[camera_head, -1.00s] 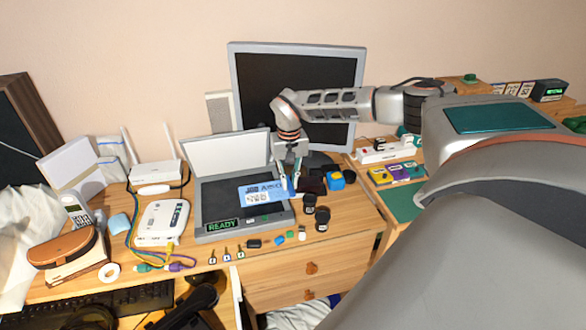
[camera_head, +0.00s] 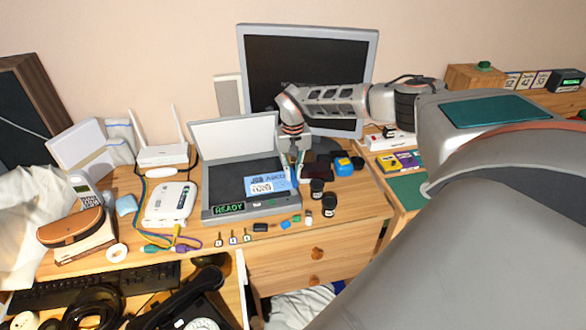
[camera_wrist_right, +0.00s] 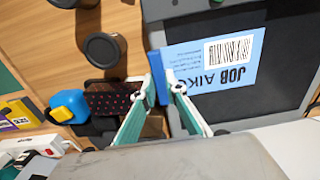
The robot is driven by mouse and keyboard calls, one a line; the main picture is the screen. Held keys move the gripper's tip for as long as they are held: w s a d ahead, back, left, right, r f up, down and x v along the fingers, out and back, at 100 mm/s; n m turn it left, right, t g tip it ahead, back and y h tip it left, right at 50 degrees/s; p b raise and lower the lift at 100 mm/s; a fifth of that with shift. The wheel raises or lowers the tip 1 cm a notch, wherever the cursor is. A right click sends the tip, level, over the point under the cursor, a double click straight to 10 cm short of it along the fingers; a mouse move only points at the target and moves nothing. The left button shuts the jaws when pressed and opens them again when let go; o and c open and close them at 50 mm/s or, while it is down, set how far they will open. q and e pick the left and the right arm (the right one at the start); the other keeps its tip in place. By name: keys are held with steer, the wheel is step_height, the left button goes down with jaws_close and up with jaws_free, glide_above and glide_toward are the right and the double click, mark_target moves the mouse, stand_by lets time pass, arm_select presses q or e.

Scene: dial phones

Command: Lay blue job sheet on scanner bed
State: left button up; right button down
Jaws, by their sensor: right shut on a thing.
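The blue job sheet (camera_head: 268,184), with a white barcode label, lies over the right part of the dark scanner bed (camera_head: 225,182). I cannot tell whether it touches the bed. The grey scanner has its lid (camera_head: 235,138) raised and a green READY display (camera_head: 229,209). My right gripper (camera_head: 296,175) is at the sheet's right edge, shut on its blue edge strip. In the right wrist view the job sheet (camera_wrist_right: 215,62) extends from the fingers (camera_wrist_right: 166,88) over the dark bed (camera_wrist_right: 265,95). My left gripper is not in view.
Two black round containers (camera_head: 329,204) stand right of the scanner, near a dark red-dotted item (camera_wrist_right: 110,100) and a blue-and-yellow item (camera_head: 343,166). A monitor (camera_head: 308,75) stands behind. A white router (camera_head: 171,203) with cables is left. Small items line the front.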

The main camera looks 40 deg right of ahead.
steer(key=c, duration=2)
jaws_free()
step_height(320, 180, up, 12)
steer(key=shift+a, duration=0.1)
